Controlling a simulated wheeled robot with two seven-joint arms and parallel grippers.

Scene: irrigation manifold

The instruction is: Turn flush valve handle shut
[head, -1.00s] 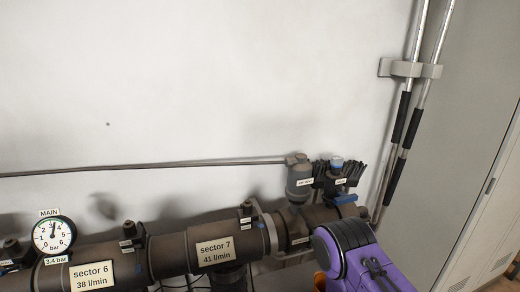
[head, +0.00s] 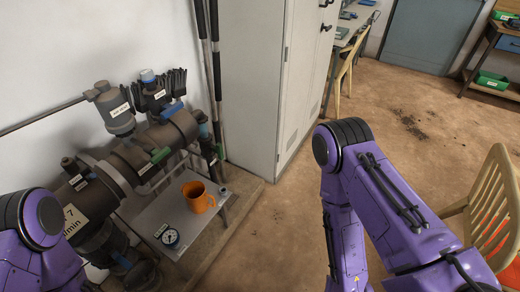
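The manifold pipe (head: 127,163) runs along the wall at the left in the head view. Near its far end are a blue lever handle (head: 172,110) and a green lever handle (head: 160,155). I cannot read which label belongs to the flush valve, so I cannot tell which handle is its own. Purple links of my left arm cover the near end of the pipe at the lower left. My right arm is bent in front of the open floor, apart from the manifold. Both grippers are out of view.
An orange mug (head: 197,197) and a round gauge (head: 169,237) are on a grey shelf (head: 150,216) below the pipe. A tall grey cabinet (head: 257,75) stands beyond the pipe's end. A wooden chair (head: 488,200) is at the right. Open floor lies between.

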